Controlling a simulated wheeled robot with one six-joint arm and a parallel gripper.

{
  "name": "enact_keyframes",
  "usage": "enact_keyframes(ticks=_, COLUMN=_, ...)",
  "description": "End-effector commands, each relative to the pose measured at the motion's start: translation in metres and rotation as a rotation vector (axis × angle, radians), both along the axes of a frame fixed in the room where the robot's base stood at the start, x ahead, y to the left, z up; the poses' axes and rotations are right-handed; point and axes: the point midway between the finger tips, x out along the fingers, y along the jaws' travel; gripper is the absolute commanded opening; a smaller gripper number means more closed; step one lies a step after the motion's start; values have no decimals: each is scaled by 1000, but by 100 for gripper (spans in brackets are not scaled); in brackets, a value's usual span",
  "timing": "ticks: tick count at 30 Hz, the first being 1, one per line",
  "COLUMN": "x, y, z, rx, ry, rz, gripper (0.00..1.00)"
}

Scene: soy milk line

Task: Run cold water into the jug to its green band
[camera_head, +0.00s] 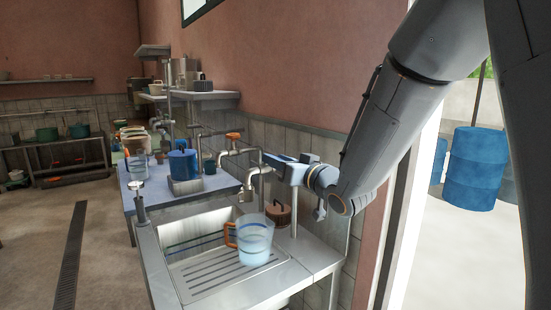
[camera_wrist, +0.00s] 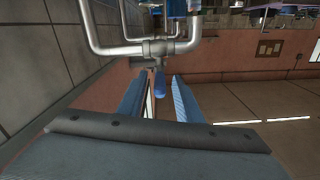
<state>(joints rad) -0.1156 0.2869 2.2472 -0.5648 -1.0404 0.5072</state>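The clear jug (camera_head: 257,243) with an orange handle stands upright on the ribbed drainer of the steel sink, below the tap spout (camera_head: 262,170). It has a pale blue tint; its green band and water level cannot be made out. My gripper (camera_head: 270,160) is at the metal tap, its blue fingers pointing left. In the wrist view, my gripper (camera_wrist: 158,76) has its fingers apart, with a blue tap handle (camera_wrist: 160,82) in line with the gap. Contact with the handle cannot be told. The head view hides this handle behind the fingers.
Another tap handle, orange (camera_head: 233,135), is on the pipework to the left. A brown lidded pot (camera_head: 279,215) stands behind the jug. The sink basin (camera_head: 195,235) lies left of it. A blue counter (camera_head: 160,190) holds a blue pot (camera_head: 182,164).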

Motion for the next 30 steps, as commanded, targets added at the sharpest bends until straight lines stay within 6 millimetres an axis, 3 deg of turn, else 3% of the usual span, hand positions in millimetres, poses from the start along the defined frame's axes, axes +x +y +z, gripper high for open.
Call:
enact_keyframes(ticks=12, x=8, y=5, z=0, rx=0, ry=0, rz=-2, gripper=32)
enact_keyframes(ticks=18, x=8, y=5, z=0, rx=0, ry=0, rz=-1, gripper=0)
enact_keyframes(ticks=30, x=10, y=-3, z=0, rx=0, ry=-1, rz=-37, gripper=0)
